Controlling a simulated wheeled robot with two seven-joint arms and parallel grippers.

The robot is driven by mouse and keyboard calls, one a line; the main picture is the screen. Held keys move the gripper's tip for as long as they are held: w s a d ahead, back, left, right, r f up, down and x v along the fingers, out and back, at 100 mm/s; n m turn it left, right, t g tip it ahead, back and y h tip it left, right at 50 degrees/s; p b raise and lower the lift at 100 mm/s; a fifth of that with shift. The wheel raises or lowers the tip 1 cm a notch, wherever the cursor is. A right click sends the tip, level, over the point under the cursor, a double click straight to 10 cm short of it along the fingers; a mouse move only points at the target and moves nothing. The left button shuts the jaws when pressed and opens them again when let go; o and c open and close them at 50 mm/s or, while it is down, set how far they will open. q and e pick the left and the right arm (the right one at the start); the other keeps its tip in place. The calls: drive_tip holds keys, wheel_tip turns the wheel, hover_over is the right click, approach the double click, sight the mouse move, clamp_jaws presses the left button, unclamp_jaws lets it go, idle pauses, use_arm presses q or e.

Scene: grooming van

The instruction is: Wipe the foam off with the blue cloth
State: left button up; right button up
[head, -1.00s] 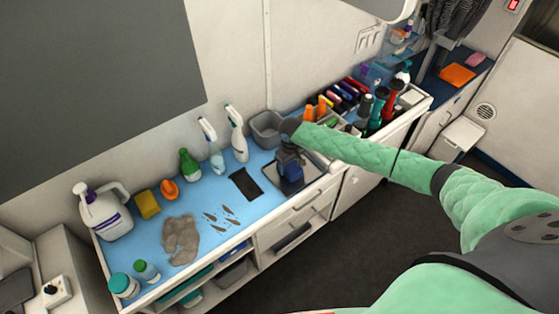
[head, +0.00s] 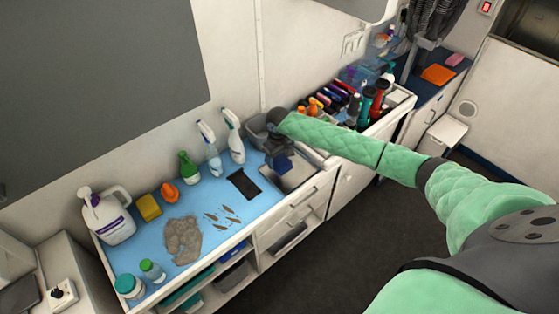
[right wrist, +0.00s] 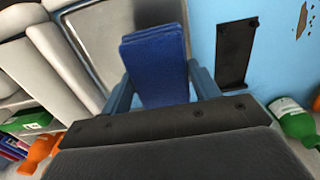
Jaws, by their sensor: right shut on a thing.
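My right gripper (head: 281,158) is shut on the folded dark blue cloth (head: 284,164), over the right end of the blue counter. In the right wrist view the cloth (right wrist: 155,65) sits between the fingers (right wrist: 160,85), above or beside a shiny metal tray (right wrist: 95,35). I cannot tell whether it touches the tray. A grey-brown patch (head: 183,240) lies on the counter left of the gripper, with several thin brown marks (head: 222,215) beside it. I cannot tell which of these is the foam. My left gripper is not in view.
A black flat plate (head: 243,184) lies between the marks and the metal tray (head: 302,172). Spray bottles (head: 233,137), a green bottle (head: 188,167), a yellow sponge (head: 149,207) and a white jug (head: 107,217) line the back. Two small jars (head: 128,287) stand at the front left.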

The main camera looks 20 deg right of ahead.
drive_tip(key=shift+s+r, duration=0.1)
drive_tip(key=shift+r, duration=0.95)
drive_tip(key=shift+f, duration=0.1)
